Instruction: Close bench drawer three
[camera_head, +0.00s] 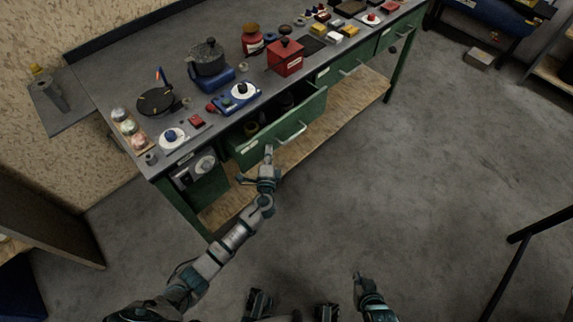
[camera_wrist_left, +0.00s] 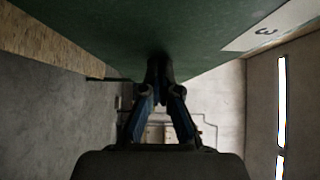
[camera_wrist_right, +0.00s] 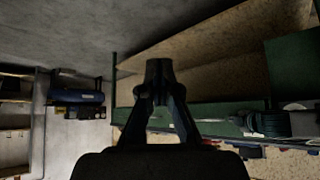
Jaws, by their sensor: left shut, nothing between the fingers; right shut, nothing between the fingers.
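Drawer three (camera_head: 308,112) is a green drawer with a pale bar handle (camera_head: 291,133), and it stands pulled out of the bench (camera_head: 110,62). In the left wrist view its green front (camera_wrist_left: 130,35) fills the top, with a label reading 3 (camera_wrist_left: 264,30). My left gripper (camera_head: 268,149) is shut and empty, its fingertips at the drawer front, left of the handle. In the left wrist view the fingertips (camera_wrist_left: 160,66) meet or nearly meet the front; contact is unclear. My right gripper (camera_head: 357,276) is shut and empty, low over the floor, away from the bench.
Other green drawers sit to the right in the bench, with a wooden lower shelf (camera_head: 330,125) beneath. The bench top holds a red box (camera_head: 286,60), a black pot (camera_head: 207,58) and a blue device (camera_head: 234,99).

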